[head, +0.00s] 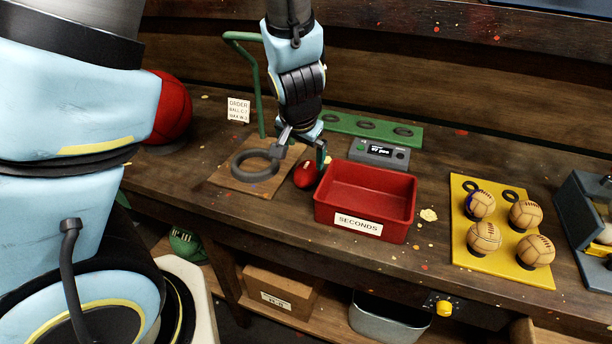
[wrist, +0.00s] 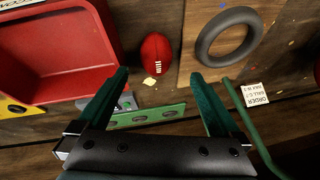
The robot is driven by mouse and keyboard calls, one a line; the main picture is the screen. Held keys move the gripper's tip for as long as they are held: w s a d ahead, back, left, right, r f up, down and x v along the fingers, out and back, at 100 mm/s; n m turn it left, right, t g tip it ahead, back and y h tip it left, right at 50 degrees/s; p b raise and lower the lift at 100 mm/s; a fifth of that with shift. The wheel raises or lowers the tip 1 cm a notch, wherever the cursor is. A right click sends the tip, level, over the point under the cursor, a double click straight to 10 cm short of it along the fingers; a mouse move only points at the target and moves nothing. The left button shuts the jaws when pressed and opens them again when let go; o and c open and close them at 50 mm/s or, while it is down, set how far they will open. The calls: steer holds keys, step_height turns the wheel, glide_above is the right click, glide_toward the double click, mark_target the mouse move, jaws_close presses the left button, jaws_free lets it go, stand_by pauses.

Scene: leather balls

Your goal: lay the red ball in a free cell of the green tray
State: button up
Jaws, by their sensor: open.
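The small red ball (head: 306,174), with white lacing, lies on the bench between the wooden board and the red bin. It also shows in the wrist view (wrist: 156,52), looking oval, beyond my fingertips. My gripper (head: 305,152) is open and points down near the ball. In the wrist view its green fingers (wrist: 160,74) are spread wide with nothing between them; the ball is apart from both. The green tray (head: 386,127) lies behind the gripper. Its visible ringed cells look empty; part is hidden by my arm. It also shows in the wrist view (wrist: 178,108).
A red bin (head: 330,216) marked SECONDS stands right of the ball. A board (head: 224,178) with a grey ring (head: 240,166) and a green post (head: 255,90) are left. A display box (head: 379,152) sits before the tray. A yellow tray (head: 462,250) holds several tan balls.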

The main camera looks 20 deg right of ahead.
mark_target(306, 168)
steer(key=b+x, duration=0.1)
steer(key=x, duration=0.2)
steer(key=shift+a+f, duration=0.1)
steer(key=shift+f, duration=0.1)
steer(key=shift+d+b+x, duration=0.25)
steer(key=shift+b+x, duration=0.35)
steer(key=shift+x, duration=0.85)
steer(key=shift+d+b+x, duration=0.25)
steer(key=shift+b+x, duration=0.3)
steer(key=shift+x, duration=0.95)
steer(key=shift+s+r, duration=0.1)
steer(key=shift+a, duration=0.1)
steer(key=c, duration=1.5)
